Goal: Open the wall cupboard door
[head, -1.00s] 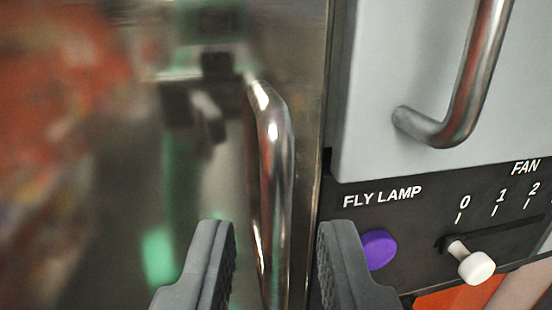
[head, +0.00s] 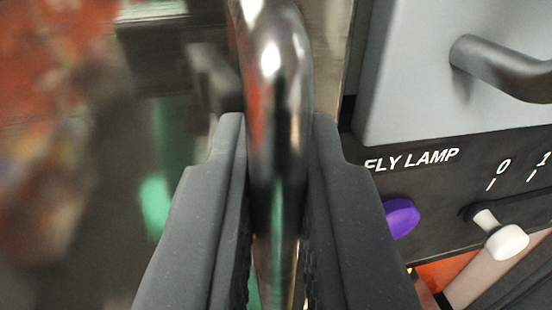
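A shiny, mirror-like door (head: 120,200) fills the left of the view. A polished vertical bar handle (head: 277,90) stands on it near its right edge. My gripper (head: 280,135) has one dark finger on each side of this handle, and both fingers appear to press against it. The handle's lower part runs down between the fingers. The door looks shut, its right edge beside the grey panel. Which door is the wall cupboard's is not labelled.
To the right is a light grey door or panel (head: 420,90) with its own dark metal handle (head: 500,68).

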